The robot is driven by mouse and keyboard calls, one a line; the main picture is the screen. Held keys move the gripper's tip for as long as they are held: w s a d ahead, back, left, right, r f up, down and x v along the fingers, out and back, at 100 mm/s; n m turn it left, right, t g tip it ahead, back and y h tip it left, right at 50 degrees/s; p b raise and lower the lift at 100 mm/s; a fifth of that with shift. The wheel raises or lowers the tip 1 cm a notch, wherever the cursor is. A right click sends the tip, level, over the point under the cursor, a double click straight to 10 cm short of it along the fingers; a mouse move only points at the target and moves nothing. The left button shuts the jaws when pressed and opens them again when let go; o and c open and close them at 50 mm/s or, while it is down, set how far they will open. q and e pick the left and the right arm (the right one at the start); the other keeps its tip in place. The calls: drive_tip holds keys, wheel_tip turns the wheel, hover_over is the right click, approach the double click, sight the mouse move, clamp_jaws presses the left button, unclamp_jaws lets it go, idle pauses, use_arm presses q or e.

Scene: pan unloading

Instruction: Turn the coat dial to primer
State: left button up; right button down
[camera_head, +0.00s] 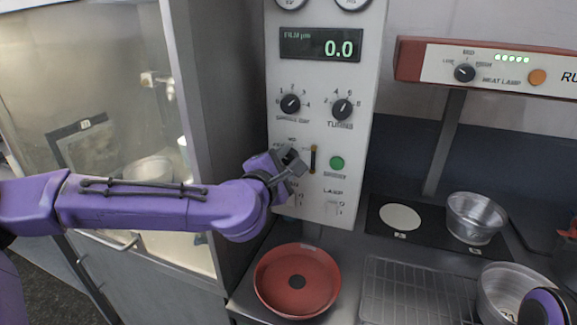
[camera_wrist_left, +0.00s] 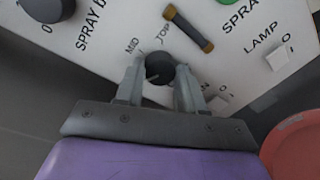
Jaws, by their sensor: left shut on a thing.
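The coat dial (camera_wrist_left: 160,67) is a small dark knob on the white panel (camera_head: 324,75), with MID and TOP lettered beside it in the left wrist view. My left gripper (camera_head: 292,165) is at the panel's lower left, and its two grey fingers (camera_wrist_left: 160,84) are shut on the dial, one on each side. In the head view the gripper hides the dial and part of its lettering. The primer label cannot be read clearly, and I cannot tell which mark the dial points to.
Two black knobs (camera_head: 290,104) (camera_head: 342,109) sit above. A red pan (camera_head: 297,281) and wire rack (camera_head: 415,292) lie below. A glass-fronted cabinet (camera_head: 90,60) stands left.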

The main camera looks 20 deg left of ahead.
idle(0.4)
use_arm(q)
drive_tip(key=o, duration=1)
drive_tip(key=shift+o, duration=0.2)
drive_tip(key=s+b, duration=0.3)
drive_tip(key=s, duration=0.7)
drive_tip(key=shift+s+a+r+b, duration=0.2)
drive_tip(key=shift+a+r+b, duration=0.15)
drive_tip(key=shift+a, duration=0.1)
